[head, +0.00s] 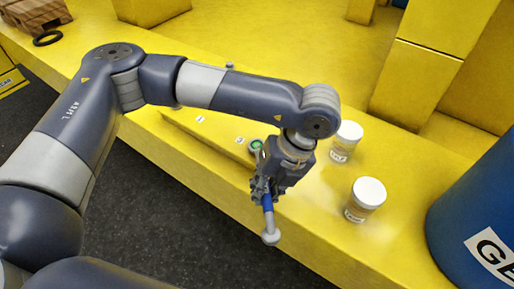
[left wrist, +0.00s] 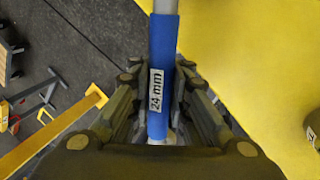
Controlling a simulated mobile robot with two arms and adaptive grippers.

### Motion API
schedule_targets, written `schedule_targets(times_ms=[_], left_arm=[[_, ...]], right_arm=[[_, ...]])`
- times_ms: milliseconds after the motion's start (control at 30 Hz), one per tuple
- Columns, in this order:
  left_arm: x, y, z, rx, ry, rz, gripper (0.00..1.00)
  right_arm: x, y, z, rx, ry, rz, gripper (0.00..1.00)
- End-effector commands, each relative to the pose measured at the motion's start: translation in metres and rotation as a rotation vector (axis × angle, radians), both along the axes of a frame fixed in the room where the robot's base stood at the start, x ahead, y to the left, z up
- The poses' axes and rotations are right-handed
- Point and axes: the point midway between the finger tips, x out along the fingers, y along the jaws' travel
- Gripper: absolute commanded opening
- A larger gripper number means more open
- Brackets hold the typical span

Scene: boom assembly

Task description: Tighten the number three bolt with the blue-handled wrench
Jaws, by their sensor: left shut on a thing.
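My left gripper (head: 264,188) is shut on the blue-handled wrench (head: 268,203), at the front edge of the yellow boom structure (head: 340,250). The wrench's grey end (head: 271,237) points down and toward the front, clear of the yellow surface. In the left wrist view, the blue handle (left wrist: 163,45), labelled "24 mm", lies between the two fingers (left wrist: 157,85). A green-topped round part (head: 256,146) sits on the ledge just behind the gripper, beside a small white label (head: 240,140) too small to read surely. Another label (head: 201,119) lies further left. The number three bolt cannot be told for certain.
Two white-lidded jars (head: 366,198) (head: 346,138) stand on the yellow surface right of my gripper. A blue barrel (head: 480,215) is at the right edge. A wooden pallet (head: 35,14) and a black ring (head: 47,39) are at the upper left. Dark floor is open in front.

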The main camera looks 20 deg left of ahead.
Motion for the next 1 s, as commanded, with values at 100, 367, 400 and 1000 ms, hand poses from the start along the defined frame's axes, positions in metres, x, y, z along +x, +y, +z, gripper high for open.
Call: schedule_targets(times_ms=[100, 367, 400, 1000], left_arm=[[0.002, -0.004, 0.000, 0.001, 0.000, 0.035, 0.00], [0.002, -0.005, 0.001, 0.000, -0.001, 0.049, 0.00], [0.002, -0.005, 0.001, 0.000, -0.002, 0.050, 0.00], [0.002, -0.005, 0.031, 0.000, -0.002, 0.047, 0.00]], right_arm=[[0.000, 0.000, -0.003, 0.000, 0.000, 0.000, 0.33], [0.000, 0.000, -0.003, 0.000, 0.000, 0.000, 0.33], [0.000, 0.000, -0.003, 0.000, 0.000, 0.000, 0.33], [0.000, 0.000, 0.008, 0.000, 0.000, 0.000, 0.33]])
